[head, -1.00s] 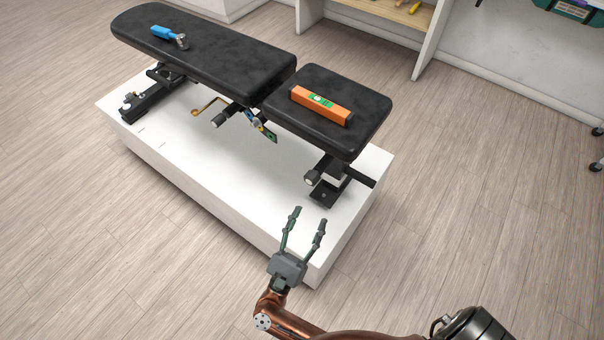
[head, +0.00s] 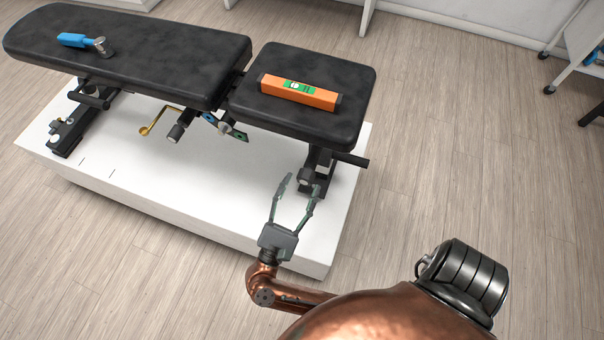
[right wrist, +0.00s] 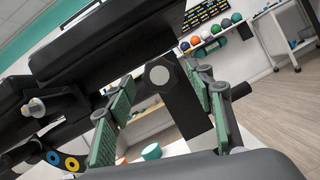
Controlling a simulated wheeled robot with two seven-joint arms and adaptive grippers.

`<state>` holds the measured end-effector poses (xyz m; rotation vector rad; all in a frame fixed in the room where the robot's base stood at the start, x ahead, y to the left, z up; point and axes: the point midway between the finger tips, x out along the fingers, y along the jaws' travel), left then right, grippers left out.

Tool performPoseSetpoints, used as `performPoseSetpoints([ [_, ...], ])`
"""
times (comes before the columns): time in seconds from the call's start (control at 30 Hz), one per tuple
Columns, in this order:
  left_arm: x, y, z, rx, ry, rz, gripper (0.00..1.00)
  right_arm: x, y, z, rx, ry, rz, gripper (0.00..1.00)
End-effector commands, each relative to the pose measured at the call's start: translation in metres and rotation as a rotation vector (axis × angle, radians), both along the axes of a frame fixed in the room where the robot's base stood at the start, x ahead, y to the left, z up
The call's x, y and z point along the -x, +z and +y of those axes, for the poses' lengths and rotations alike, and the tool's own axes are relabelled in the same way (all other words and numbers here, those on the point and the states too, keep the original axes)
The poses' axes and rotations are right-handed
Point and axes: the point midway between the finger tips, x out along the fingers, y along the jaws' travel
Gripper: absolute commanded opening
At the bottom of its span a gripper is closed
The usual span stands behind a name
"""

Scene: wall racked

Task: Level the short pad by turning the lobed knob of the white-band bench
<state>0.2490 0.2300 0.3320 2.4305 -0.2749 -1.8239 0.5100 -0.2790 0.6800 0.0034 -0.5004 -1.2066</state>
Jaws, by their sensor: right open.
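The bench has a long black pad (head: 150,55) and a short black pad (head: 345,85), and it stands on a white plinth (head: 215,205). An orange level (head: 300,93) with a green window lies on the short pad; its bubble is too small to read. A dark knob (head: 304,176) sits under the short pad's outer end. In the right wrist view the knob (right wrist: 160,75) has a pale round centre and shows between my finger tips, farther off. My right gripper (head: 298,187) is open and empty, just in front of the knob. My left gripper is not in view.
A blue-handled tool (head: 75,40) lies on the long pad. Other dark knobs (head: 177,131) and a yellow lever (head: 147,130) sit under the bench's middle. A cart (head: 585,45) stands at the upper right. The floor (head: 480,190) at right is clear.

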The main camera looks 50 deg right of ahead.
Motion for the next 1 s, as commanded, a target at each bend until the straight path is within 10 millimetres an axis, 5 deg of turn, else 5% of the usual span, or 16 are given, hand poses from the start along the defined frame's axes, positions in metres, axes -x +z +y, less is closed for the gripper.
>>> performPoseSetpoints([
  [0.23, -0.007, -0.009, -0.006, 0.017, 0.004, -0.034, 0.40, -0.007, 0.010, -0.026, 0.002, -0.002, 0.000, 0.49],
  [0.57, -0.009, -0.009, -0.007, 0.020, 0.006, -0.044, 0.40, -0.008, 0.012, -0.030, 0.001, -0.001, 0.001, 0.49],
  [1.0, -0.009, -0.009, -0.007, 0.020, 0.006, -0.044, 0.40, -0.008, 0.012, -0.029, 0.001, -0.001, 0.001, 0.19],
])
